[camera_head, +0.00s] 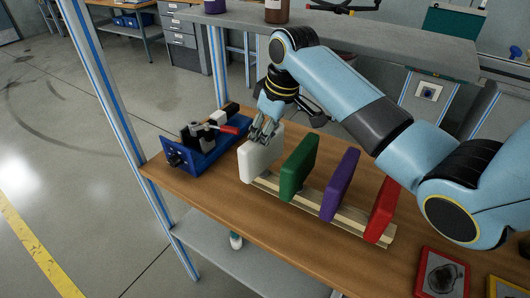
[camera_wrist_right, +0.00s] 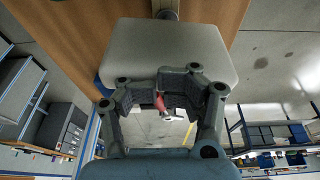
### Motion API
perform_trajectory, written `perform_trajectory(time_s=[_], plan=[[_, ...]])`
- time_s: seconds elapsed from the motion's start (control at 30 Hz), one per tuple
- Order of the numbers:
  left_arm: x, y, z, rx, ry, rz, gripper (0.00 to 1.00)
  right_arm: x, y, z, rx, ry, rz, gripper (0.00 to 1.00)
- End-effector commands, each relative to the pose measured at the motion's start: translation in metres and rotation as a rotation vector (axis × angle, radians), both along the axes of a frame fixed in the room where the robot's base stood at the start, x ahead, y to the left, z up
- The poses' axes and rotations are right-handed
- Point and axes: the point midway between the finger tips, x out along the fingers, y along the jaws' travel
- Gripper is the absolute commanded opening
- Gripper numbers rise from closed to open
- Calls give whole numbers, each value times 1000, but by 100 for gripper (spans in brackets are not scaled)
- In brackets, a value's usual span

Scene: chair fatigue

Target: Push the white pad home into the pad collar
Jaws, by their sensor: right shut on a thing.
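The white pad (camera_head: 260,158) stands roughly upright at the left end of the wooden rack in the head view. My right gripper (camera_head: 263,132) is shut on its upper edge. In the wrist view the white pad (camera_wrist_right: 170,45) fills the upper middle, just beyond my right gripper's fingers (camera_wrist_right: 165,95). I cannot tell whether the pad's lower edge touches the rack or hangs clear. A blue fixture (camera_head: 205,152) with a red-handled clamp (camera_head: 228,129) is left of the pad, apart from it. I cannot clearly make out the pad collar. My left gripper is not in view.
Green (camera_head: 299,168), purple (camera_head: 340,185) and red (camera_head: 382,209) pads stand in the wooden rack (camera_head: 362,226), right of the white pad. A grey shelf (camera_head: 370,38) runs behind. Bare wooden table (camera_head: 215,190) lies in front of the fixture.

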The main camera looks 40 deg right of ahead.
Motion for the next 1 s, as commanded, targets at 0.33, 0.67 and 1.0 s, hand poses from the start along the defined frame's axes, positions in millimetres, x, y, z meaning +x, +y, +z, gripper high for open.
perform_trajectory(time_s=[0.33, 0.67, 1.0], plan=[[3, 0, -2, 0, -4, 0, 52, -11, 8, -15, 25, 40, 1, 0], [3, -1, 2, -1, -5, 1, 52, -11, 8, -9, 26, 38, 2, 0], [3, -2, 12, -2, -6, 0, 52, -11, 8, 4, 23, 37, 2, 0]])
